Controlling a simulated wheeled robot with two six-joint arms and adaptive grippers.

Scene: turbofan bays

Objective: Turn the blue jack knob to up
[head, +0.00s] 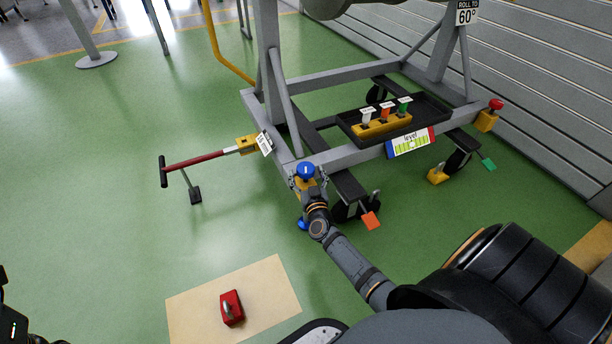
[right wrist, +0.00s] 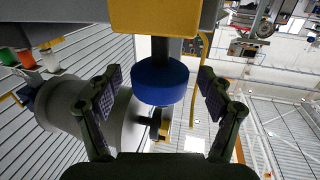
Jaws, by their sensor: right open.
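The blue jack knob (head: 306,169) is at the near left corner of the grey stand frame. In the right wrist view the round blue knob (right wrist: 160,82) sits on a dark shaft by a yellow block (right wrist: 154,18). My right gripper (head: 308,182) is at the knob. In the right wrist view its open fingers (right wrist: 160,76) are on either side of the knob, with visible gaps. A second blue piece (head: 302,224) shows beside my right wrist, partly hidden. Dark parts of my left arm show at the left edge; its jaws cannot be made out.
A red-handled tow bar (head: 195,160) sticks out left from the frame. A black tray (head: 432,109) holds white, orange and green-topped items in a yellow holder. A level card (head: 410,142) hangs on the frame. A red padlock-like object (head: 231,308) lies on a tan mat (head: 188,304). Left floor is mostly clear.

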